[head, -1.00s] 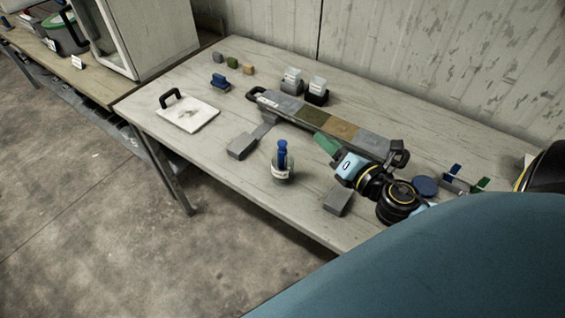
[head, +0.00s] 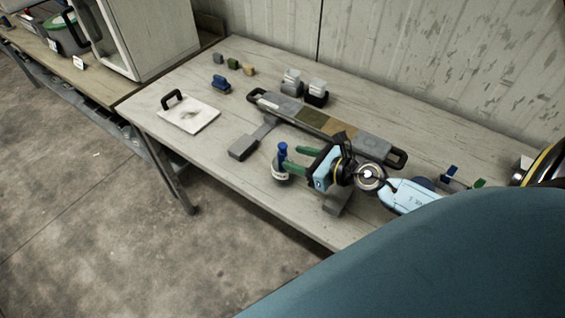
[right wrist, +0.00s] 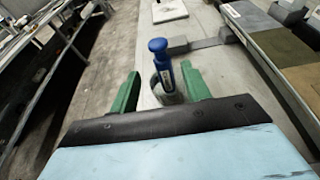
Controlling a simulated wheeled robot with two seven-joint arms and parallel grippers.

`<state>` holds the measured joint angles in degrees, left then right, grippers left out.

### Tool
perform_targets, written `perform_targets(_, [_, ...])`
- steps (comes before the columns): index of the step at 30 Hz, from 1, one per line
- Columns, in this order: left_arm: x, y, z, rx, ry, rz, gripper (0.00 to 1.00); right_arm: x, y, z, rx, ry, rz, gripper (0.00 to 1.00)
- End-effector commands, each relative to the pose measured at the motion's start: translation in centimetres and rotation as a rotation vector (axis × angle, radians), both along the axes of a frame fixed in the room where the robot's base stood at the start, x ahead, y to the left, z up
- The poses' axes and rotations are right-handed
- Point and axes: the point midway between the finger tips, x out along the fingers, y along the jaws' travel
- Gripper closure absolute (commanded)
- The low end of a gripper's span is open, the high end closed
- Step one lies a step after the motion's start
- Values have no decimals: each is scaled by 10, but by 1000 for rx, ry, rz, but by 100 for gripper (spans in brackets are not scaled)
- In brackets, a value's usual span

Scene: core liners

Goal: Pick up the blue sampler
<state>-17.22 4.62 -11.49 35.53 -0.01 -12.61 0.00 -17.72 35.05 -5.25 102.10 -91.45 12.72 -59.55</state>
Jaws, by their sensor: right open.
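The blue sampler (head: 283,149) stands upright near the front edge of the table, its blue handle rising from a clear, labelled jar (head: 280,172). In the right wrist view the sampler's handle (right wrist: 159,50) stands between the green fingers, with its lower part in the jar. My right gripper (head: 293,160) is open and low over the table, just right of the sampler, its fingers pointing at it. In the wrist view its fingertips (right wrist: 160,75) lie either side of the sampler, with visible gaps. My left gripper is not in view.
A long tray (head: 318,122) with coloured sections lies behind the jar on grey supports. A white board (head: 200,118) with a black handle lies left. Small blocks (head: 233,63) and two lidded containers (head: 317,92) stand farther back. The table's front edge is close to the jar.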

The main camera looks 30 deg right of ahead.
Motion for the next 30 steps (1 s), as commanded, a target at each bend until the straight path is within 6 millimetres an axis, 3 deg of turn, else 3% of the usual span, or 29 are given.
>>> perform_targets(5, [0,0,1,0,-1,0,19,9,3,-3,0,-1,0,53])
perform_targets(15, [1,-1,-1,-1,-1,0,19,47,16,-18,2,-1,0,53])
perform_targets(24, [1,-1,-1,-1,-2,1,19,51,18,-20,0,0,0,53])
perform_targets(30, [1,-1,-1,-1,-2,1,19,51,17,-20,0,0,0,76])
